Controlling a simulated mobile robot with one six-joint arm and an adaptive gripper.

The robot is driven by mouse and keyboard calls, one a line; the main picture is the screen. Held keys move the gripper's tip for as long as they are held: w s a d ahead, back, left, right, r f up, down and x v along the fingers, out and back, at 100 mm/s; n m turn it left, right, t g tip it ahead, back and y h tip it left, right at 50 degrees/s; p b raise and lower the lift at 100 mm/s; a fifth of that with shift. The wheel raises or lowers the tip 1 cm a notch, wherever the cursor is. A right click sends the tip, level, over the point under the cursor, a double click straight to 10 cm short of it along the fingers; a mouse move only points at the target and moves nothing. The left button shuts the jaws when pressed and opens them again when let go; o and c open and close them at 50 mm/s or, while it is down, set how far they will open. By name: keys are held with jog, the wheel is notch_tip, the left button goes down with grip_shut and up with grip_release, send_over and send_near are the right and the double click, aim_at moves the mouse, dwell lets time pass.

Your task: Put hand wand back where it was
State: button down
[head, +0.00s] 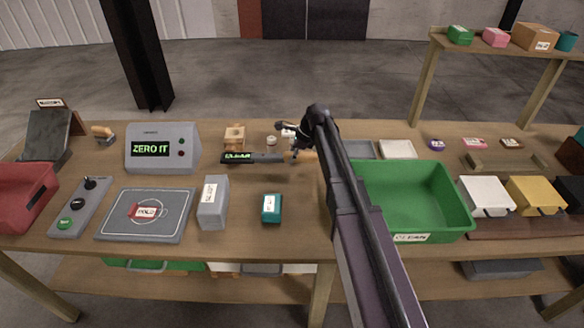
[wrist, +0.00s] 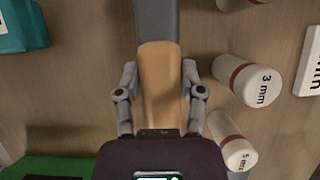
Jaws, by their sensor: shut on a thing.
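The hand wand (head: 268,158) is a dark bar with a lit green display and a tan handle. It lies roughly level across the middle of the table, display end to the left. My gripper (head: 296,150) is at its handle end, partly hidden by my arm in the head view. In the wrist view, the tan handle (wrist: 160,100) runs between the two grey fingers of my gripper (wrist: 160,78), which is shut on it. The wand's dark shaft (wrist: 157,18) leaves the top of that view. I cannot tell how high it is above the table.
White cylinders with red bands, marked 3 mm (wrist: 247,83) and 5 mm (wrist: 230,142), stand close beside the handle. A teal box (head: 271,208) and grey box (head: 212,203) stand in front. The "ZERO IT" unit (head: 162,148) is left; a green bin (head: 465,215) is right.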

aim_at(292, 171)
jog(key=shift+f, duration=0.1)
dwell(0.3)
jog(key=shift+f+b, duration=1.85)
jog(key=shift+b, duration=0.05)
jog(key=shift+f+b, duration=0.3)
jog(key=shift+f, duration=0.25)
jog(key=shift+c, duration=1)
grip_release()
jog(key=shift+r, duration=0.25)
jog(key=shift+d+r+p, duration=0.1)
jog(key=shift+r+p, duration=0.65)
jog(key=p+v, duration=1)
jog(key=v, duration=0.1)
jog(key=shift+s+d, duration=0.1)
